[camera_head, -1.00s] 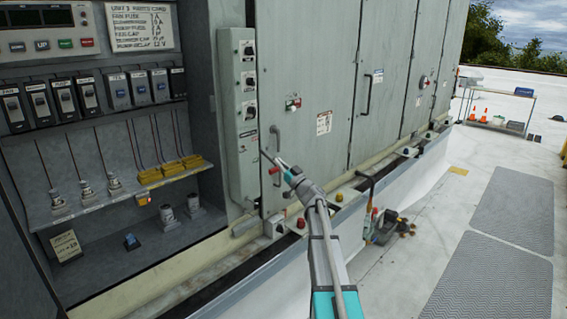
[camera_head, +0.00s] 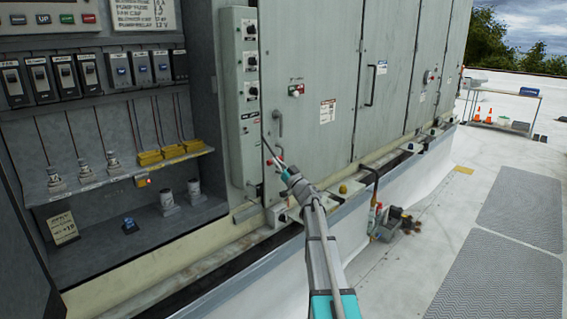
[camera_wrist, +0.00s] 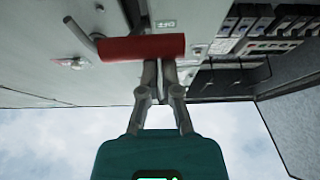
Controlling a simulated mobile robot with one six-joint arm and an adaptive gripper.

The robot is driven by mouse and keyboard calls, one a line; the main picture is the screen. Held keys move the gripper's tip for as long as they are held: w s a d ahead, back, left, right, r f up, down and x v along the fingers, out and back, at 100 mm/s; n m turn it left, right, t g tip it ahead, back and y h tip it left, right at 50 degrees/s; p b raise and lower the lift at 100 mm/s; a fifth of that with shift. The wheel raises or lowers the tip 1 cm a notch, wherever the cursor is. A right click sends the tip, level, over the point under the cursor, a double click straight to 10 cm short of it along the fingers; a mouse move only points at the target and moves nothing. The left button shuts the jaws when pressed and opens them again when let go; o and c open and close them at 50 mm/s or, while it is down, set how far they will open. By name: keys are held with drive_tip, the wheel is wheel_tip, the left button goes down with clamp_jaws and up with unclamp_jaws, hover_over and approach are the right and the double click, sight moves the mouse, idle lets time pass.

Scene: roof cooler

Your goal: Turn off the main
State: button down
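My gripper (camera_head: 270,150) is in front of the grey cabinet, just right of the narrow grey switch box (camera_head: 240,100) with several black rotary knobs. A grey door handle (camera_head: 278,123) is close by its tip. In the wrist view, which is upside down, my gripper's fingers (camera_wrist: 160,70) are close together and look shut. A red bar (camera_wrist: 125,49) crosses at their tips, with a bent grey rod (camera_wrist: 78,32) by its left end. I cannot tell whether the fingers touch the bar. No label reading "main" is legible.
An open bay at left holds several breakers (camera_head: 63,75), a shelf (camera_head: 110,182) with yellow blocks, and a parts card (camera_head: 145,12). A pipe and valve assembly (camera_head: 392,222) stands right of my arm. Grey mats (camera_head: 500,255) lie on the roof; a cart (camera_head: 505,105) stands far right.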

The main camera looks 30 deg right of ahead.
drive_tip(key=shift+a+f, duration=0.25)
drive_tip(key=shift+f, duration=0.2)
drive_tip(key=shift+s+r, duration=0.15)
drive_tip(key=s+d+r+p, duration=0.1)
drive_tip(key=s+r+p, duration=0.2)
drive_tip(key=p, duration=0.1)
wheel_tip(320, 180, down, 10)
drive_tip(key=s+d+b, duration=0.1)
drive_tip(key=s+b, duration=0.1)
drive_tip(key=b, duration=0.8)
drive_tip(key=shift+s+d, duration=0.15)
idle(0.7)
